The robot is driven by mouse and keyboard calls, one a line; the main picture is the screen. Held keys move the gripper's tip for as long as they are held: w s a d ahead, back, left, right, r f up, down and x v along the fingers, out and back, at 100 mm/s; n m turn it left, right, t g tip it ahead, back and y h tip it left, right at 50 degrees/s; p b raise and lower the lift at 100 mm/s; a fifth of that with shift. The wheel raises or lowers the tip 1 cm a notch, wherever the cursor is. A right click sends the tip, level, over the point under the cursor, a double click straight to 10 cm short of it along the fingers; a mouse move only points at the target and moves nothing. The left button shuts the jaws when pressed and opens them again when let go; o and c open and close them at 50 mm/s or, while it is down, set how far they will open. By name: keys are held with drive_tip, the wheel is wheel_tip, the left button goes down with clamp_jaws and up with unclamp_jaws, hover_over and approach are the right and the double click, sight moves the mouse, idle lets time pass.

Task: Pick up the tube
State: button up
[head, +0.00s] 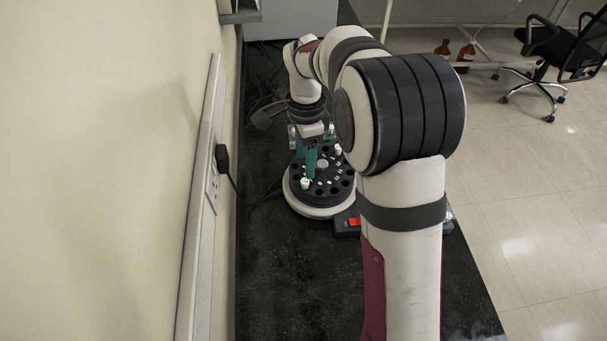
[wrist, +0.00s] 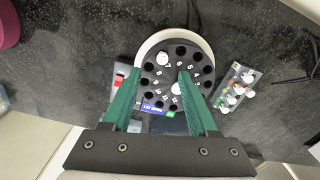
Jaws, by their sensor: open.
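A round black carousel (wrist: 163,79) with numbered holes and a white base ring sits below my gripper. Two white-capped tubes stand in it in the wrist view: one near the upper left (wrist: 162,58) and one right of the middle (wrist: 178,88), close to the right finger. In the head view white caps show at the carousel's front (head: 305,183) and right edge (head: 338,149). My gripper (wrist: 160,74) has its green fingers spread wide over the carousel, with nothing held between them. It also shows in the head view (head: 308,172). Which tube is meant cannot be told.
A small rack (wrist: 236,88) with several white- and red-capped tubes lies right of the carousel in the wrist view. A box with a red switch (wrist: 119,80) is on the left. Cables lie on the dark bench (head: 290,290); a wall outlet with a plug (head: 222,158) is at left.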

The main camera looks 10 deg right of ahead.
sight(305, 181)
drive_tip(key=f, duration=0.7)
drive_tip(key=shift+w+f, duration=0.1)
drive_tip(key=shift+w, duration=0.1)
clamp_jaws()
